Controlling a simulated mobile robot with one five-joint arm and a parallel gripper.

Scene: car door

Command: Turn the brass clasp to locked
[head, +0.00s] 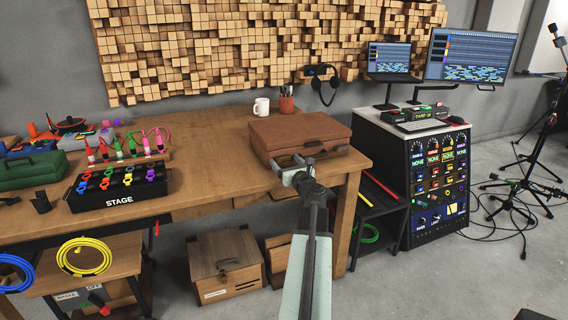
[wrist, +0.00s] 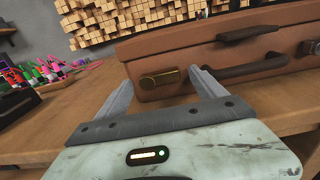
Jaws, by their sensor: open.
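A brown suitcase (head: 300,130) lies flat on the wooden workbench, its front toward me; it also shows in the wrist view (wrist: 215,55). A brass clasp (wrist: 160,79) sits on its front face, left of the dark handle (wrist: 245,68). The clasp is a rounded plate lying about level along the case; its exact turn is hard to read. My gripper (wrist: 160,76) is open, with one finger on each side of the clasp in the picture. I cannot tell whether either finger touches the case. In the head view my gripper (head: 287,163) is at the case's front.
A second metal fitting (wrist: 308,47) shows at the case's right. A white mug (head: 261,107) and a pen cup (head: 286,100) stand behind the case. The stage box (head: 118,186) and colored plugs are to the left. An equipment rack (head: 437,190) stands to the right.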

